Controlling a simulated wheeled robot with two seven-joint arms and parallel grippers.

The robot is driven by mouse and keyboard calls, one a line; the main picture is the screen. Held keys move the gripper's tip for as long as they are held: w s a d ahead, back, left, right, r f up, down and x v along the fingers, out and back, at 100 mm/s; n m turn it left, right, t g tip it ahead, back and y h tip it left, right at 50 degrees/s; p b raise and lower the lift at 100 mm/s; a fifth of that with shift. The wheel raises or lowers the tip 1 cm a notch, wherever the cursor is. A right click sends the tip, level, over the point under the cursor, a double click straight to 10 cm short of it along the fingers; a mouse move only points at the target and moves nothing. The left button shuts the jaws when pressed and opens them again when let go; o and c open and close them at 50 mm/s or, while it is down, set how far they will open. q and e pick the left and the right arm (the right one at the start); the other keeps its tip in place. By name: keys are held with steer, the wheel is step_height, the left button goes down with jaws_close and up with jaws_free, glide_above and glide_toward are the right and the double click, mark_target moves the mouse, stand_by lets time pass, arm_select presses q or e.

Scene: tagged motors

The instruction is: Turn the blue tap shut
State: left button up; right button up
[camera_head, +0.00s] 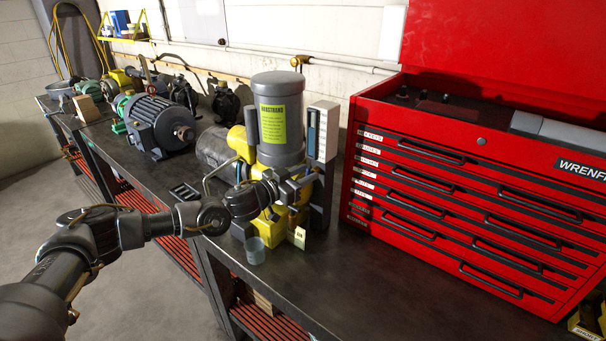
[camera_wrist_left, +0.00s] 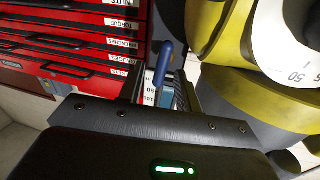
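The blue tap (camera_wrist_left: 165,62) shows in the left wrist view as an upright blue handle, just beyond my gripper. Its lower part is partly hidden by the gripper. In the head view I cannot make out the tap; my left gripper and wrist cover that area. My left gripper (camera_head: 304,184) is at the front of the grey and yellow motor (camera_head: 278,115). In the left wrist view my left gripper (camera_wrist_left: 160,92) has its fingers apart, with the handle seen between them. I cannot tell whether they touch it. My right gripper is not in view.
A red tool chest (camera_head: 470,190) stands close on the right. A small translucent cup (camera_head: 255,250) and a small tag (camera_head: 299,237) are on the bench below my gripper. Other motors (camera_head: 155,125) line the bench to the left. The bench front right (camera_head: 370,290) is clear.

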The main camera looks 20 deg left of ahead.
arm_select(q)
jaws_close()
